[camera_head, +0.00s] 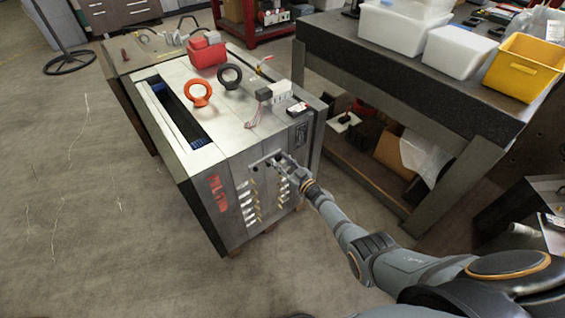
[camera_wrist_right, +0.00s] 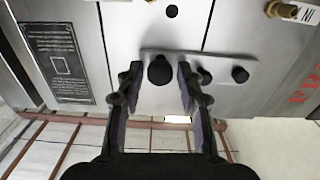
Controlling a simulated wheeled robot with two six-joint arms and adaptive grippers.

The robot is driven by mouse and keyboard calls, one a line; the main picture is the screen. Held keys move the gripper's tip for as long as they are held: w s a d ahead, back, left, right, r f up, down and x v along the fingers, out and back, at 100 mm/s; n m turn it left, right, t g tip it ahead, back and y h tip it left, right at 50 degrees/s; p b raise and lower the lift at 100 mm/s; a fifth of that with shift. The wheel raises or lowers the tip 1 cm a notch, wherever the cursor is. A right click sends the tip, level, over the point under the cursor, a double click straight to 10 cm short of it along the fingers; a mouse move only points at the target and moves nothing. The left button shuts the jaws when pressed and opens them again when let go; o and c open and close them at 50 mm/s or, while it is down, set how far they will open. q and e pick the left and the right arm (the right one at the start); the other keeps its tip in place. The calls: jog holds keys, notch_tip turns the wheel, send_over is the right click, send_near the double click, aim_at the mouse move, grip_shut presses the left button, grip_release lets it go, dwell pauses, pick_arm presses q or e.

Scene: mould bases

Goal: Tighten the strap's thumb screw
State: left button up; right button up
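The strap (camera_wrist_right: 222,66) is a small grey metal bar lying across the seam on the side of the steel mould base (camera_head: 235,165). A round black thumb screw (camera_wrist_right: 160,70) sits at its left end in the right wrist view, and two smaller dark round heads or holes are to the right of it. My right gripper (camera_wrist_right: 160,80) is open, with one finger on each side of the thumb screw. A narrow gap seems to show on both sides. In the head view my right gripper (camera_head: 281,160) is at the upper side face of the mould, too small for detail. My left gripper is out of view.
Rows of brass fittings (camera_head: 250,205) stick out of the mould's side below the strap. A dark workbench (camera_head: 400,70) with bins stands at the right.

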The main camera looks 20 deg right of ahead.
jog(key=shift+s, duration=0.1)
jog(key=v, duration=1.1)
jog(key=shift+s+d, duration=0.15)
jog(key=shift+s, duration=0.25)
jog(key=s+d+f+m+g+h+p, duration=0.2)
jog(key=s+d+f+g+h, duration=0.15)
jog(key=s+f, duration=0.55)
jog(key=s+d+f+m+g+h+p, duration=0.2)
jog(key=s+f+g+h, duration=0.15)
jog(key=s+f, duration=0.6)
jog(key=s+f+g+p, duration=0.1)
jog(key=s+f+g, duration=0.2)
jog(key=s, duration=0.6)
jog(key=s+a+f+g, duration=0.1)
jog(key=s+f+g, duration=0.2)
jog(key=s, duration=0.6)
jog(key=s+f+g+p, duration=0.1)
jog(key=s+f+g, duration=0.1)
jog(key=s+f, duration=0.3)
jog(key=s, duration=0.4)
jog(key=shift+a+f+g+p, duration=0.2)
jog(key=shift+a+g+p, duration=0.1)
jog(key=shift+g, duration=0.1)
